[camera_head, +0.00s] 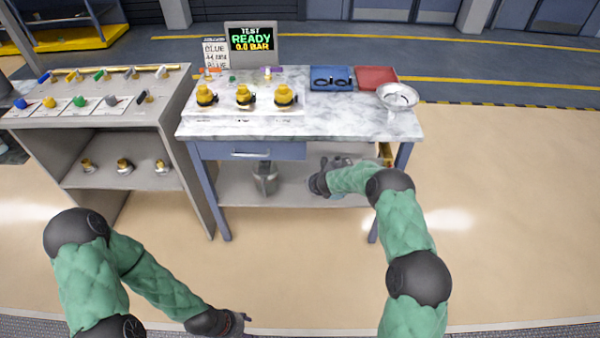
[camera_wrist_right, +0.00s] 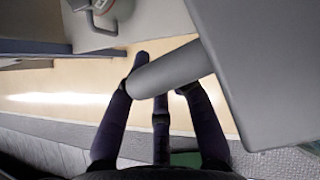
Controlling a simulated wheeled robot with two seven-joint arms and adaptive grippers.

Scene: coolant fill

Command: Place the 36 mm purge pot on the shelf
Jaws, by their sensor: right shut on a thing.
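My right gripper (camera_head: 332,172) reaches under the bench top, near the bench's lower shelf (camera_head: 225,190). In the right wrist view its dark fingers (camera_wrist_right: 160,100) are closed around a smooth grey cylinder (camera_wrist_right: 172,68), which I take to be the purge pot; its size cannot be read. In the head view the arm and bench largely hide the held thing. My left gripper (camera_head: 243,320) is low at the front, away from the bench, and its jaws are too small to judge.
Yellow-topped fittings, a blue tray (camera_head: 331,78), a red tray (camera_head: 376,77) and a metal bowl (camera_head: 398,96) are on the bench top. A left cabinet (camera_head: 80,140) holds several small fittings.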

